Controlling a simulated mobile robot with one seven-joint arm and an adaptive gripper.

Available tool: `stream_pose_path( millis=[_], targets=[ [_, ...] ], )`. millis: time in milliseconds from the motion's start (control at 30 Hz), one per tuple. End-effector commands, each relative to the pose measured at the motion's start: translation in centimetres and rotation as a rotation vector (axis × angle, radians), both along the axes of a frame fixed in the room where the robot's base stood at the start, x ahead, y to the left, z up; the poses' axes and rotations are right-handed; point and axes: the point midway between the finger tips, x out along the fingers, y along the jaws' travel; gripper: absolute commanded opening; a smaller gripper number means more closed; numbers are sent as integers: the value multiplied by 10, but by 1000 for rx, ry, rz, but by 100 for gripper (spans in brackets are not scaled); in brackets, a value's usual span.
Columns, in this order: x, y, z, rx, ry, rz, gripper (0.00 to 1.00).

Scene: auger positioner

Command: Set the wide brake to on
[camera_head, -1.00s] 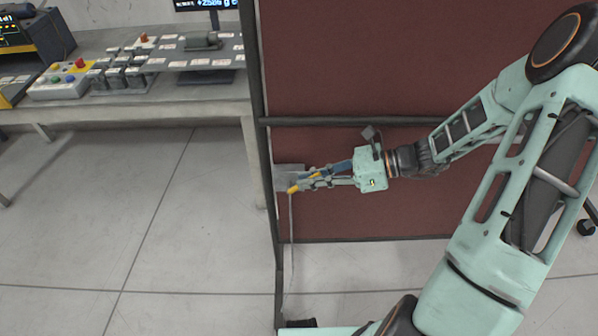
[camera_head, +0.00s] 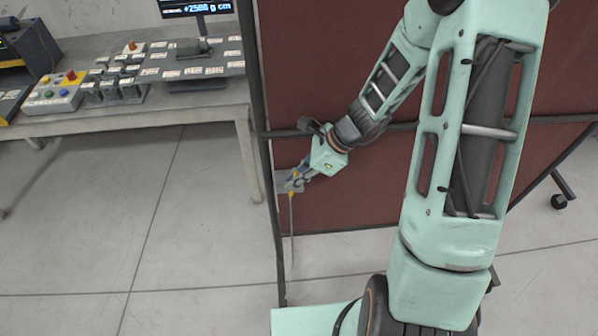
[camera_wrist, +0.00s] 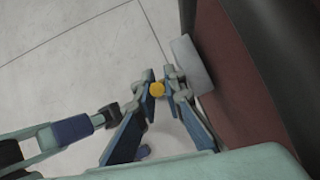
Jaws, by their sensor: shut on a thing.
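A small grey box (camera_head: 284,184) is fixed at the left edge of the dark red panel, low down; a thin grey cord hangs below it. I take it to be the wide brake, but no label is readable. It also shows as a pale block (camera_wrist: 191,65) in the wrist view. My gripper (camera_head: 293,181) is at the box. The fingers hide most of the box in the head view, so the brake's setting cannot be read.
The dark red panel (camera_head: 330,205) with its black frame stands right beside my gripper. A grey bench (camera_head: 215,108) at the left holds a button box (camera_head: 52,97), labelled switches and a display (camera_head: 196,6). The floor left of the panel is clear.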

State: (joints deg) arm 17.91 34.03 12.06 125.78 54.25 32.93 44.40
Motion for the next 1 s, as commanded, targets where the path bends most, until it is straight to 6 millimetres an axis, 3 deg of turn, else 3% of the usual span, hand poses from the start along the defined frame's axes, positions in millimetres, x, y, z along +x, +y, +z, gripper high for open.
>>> stream_pose_path(
  millis=[400,1000],
  targets=[
    [0,13,3,-166,1,2,0],
    [0,14,0,-201,0,0,0]
  ],
)
